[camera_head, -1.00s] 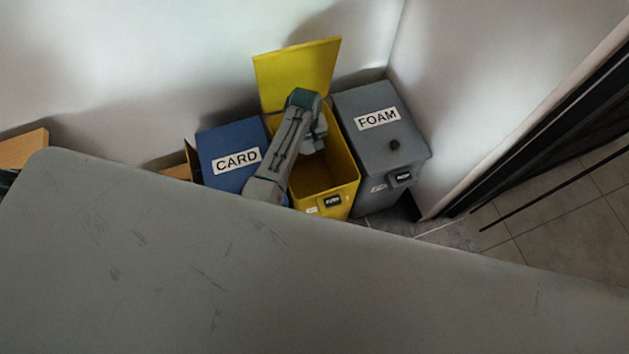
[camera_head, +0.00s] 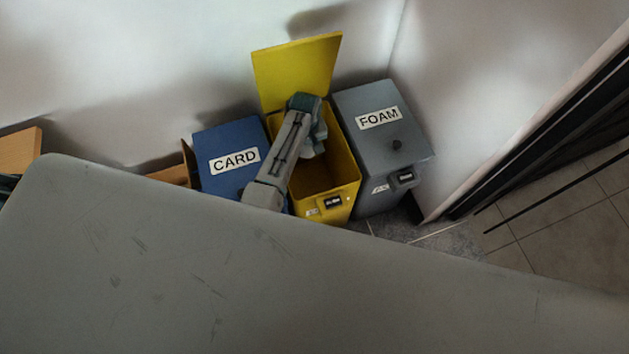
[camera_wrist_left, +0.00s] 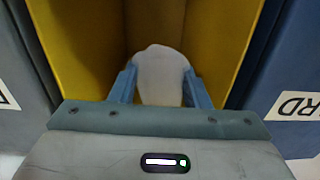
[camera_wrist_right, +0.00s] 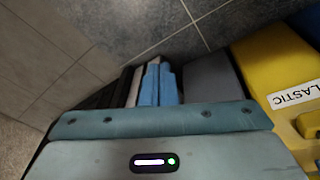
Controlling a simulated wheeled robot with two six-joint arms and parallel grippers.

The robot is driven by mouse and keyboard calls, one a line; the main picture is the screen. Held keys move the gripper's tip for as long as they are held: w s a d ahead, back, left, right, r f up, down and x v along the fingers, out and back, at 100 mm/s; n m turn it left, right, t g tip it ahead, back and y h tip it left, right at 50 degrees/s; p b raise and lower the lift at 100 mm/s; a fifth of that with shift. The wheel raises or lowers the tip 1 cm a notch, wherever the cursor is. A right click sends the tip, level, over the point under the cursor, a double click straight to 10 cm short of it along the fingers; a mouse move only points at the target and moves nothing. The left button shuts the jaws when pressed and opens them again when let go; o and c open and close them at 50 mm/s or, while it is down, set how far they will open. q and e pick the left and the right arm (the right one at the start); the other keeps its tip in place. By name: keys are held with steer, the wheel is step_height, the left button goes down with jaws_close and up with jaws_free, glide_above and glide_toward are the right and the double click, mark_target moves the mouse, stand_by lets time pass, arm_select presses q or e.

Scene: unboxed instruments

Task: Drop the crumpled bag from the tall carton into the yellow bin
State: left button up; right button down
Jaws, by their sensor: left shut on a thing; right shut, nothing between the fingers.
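The yellow bin (camera_head: 334,197) stands against the wall with its lid (camera_head: 297,72) raised. My left gripper (camera_head: 315,145) reaches over the bin's opening from the left. In the left wrist view, my left gripper (camera_wrist_left: 160,85) is shut on a pale, whitish crumpled bag (camera_wrist_left: 161,65). The bag is between the blue fingers, with the yellow inner walls (camera_wrist_left: 75,35) around it. In the head view the bag is hidden by my arm. My right gripper (camera_wrist_right: 158,85) is shut and empty in the right wrist view, beside the yellow bin (camera_wrist_right: 275,65). The tall carton cannot be made out for certain.
A blue bin (camera_head: 224,140) labelled CARD stands left of the yellow bin, and a grey bin (camera_head: 375,105) labelled FOAM stands right of it. Both lids are closed. Brown cardboard (camera_head: 172,177) shows at the left. A large grey surface (camera_head: 250,280) fills the foreground.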

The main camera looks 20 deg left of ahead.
arm_select(q)
steer(key=o, duration=1)
steer(key=shift+r, duration=0.1)
steer(key=shift+r, duration=0.3)
step_height(320, 180, up, 10)
steer(key=shift+r+p, duration=0.1)
steer(key=shift+p, duration=0.6)
arm_select(e)
steer(key=f, duration=0.1)
steer(key=s+f, duration=0.1)
steer(key=f, duration=0.2)
steer(key=shift+s+d+f, duration=0.2)
steer(key=shift+s+f, duration=0.1)
